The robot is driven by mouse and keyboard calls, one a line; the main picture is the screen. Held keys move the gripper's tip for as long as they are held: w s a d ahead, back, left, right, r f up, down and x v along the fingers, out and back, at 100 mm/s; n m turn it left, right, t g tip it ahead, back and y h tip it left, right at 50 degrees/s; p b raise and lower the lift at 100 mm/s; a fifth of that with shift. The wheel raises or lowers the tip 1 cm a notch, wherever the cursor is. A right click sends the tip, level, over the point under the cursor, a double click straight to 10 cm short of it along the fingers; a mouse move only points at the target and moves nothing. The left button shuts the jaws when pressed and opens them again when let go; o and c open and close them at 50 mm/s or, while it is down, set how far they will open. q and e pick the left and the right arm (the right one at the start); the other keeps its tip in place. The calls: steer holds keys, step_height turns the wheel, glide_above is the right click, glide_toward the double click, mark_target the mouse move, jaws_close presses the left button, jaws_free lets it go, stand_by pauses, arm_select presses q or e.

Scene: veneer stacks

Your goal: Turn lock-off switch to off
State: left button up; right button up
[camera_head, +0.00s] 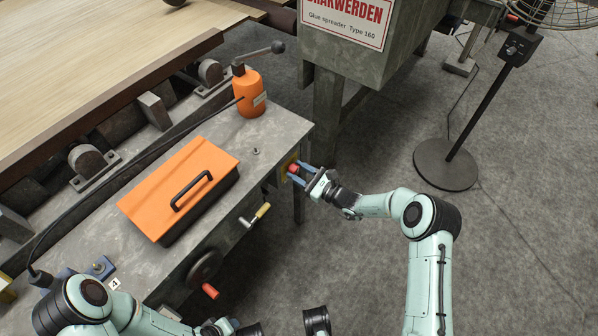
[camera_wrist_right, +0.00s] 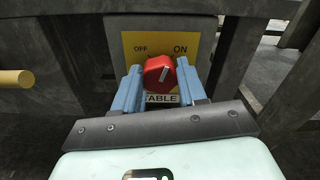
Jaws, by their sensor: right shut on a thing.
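The lock-off switch is a red knob (camera_wrist_right: 160,72) on a yellow plate (camera_wrist_right: 132,43) marked OFF at upper left and ON at upper right. The white line on the knob points up and right, toward ON. In the head view the red knob (camera_head: 293,168) is at the right end of the grey machine table. My right gripper (camera_head: 299,174) reaches it from the right. In the right wrist view its two blue fingers (camera_wrist_right: 160,85) stand on either side of the knob and are shut on it. My left arm shows at the bottom left of the head view; its gripper is not visible.
An orange toolbox (camera_head: 178,186) and an orange bottle (camera_head: 249,93) stand on the table (camera_head: 262,150). A crank handle (camera_head: 255,215) and a handwheel (camera_head: 205,268) stick out from its front. A glue spreader (camera_head: 350,40) stands behind. The floor to the right is clear up to a fan stand (camera_head: 447,164).

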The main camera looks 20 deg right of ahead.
steer(key=n, duration=0.6)
steer(key=shift+f, duration=0.1)
arm_select(q)
steer(key=shift+s+d+r, duration=0.25)
steer(key=shift+s+r, duration=0.05)
steer(key=shift+s, duration=0.2)
arm_select(e)
steer(key=n, duration=0.6)
steer(key=shift+n, duration=0.4)
arm_select(q)
steer(key=shift+p, duration=0.3)
arm_select(e)
steer(key=o, duration=1.1)
steer(key=shift+c, duration=0.2)
arm_select(q)
steer(key=shift+g+h, duration=0.3)
steer(key=shift+g, duration=0.4)
steer(key=s+r, duration=0.1)
steer(key=s+d+r+p, duration=0.1)
steer(key=s+p, duration=0.1)
steer(key=shift+s+d+r, duration=0.35)
steer(key=shift+d+r, duration=0.05)
arm_select(e)
steer(key=v, duration=1.3)
steer(key=shift+s+d, duration=0.15)
steer(key=shift+s, duration=0.05)
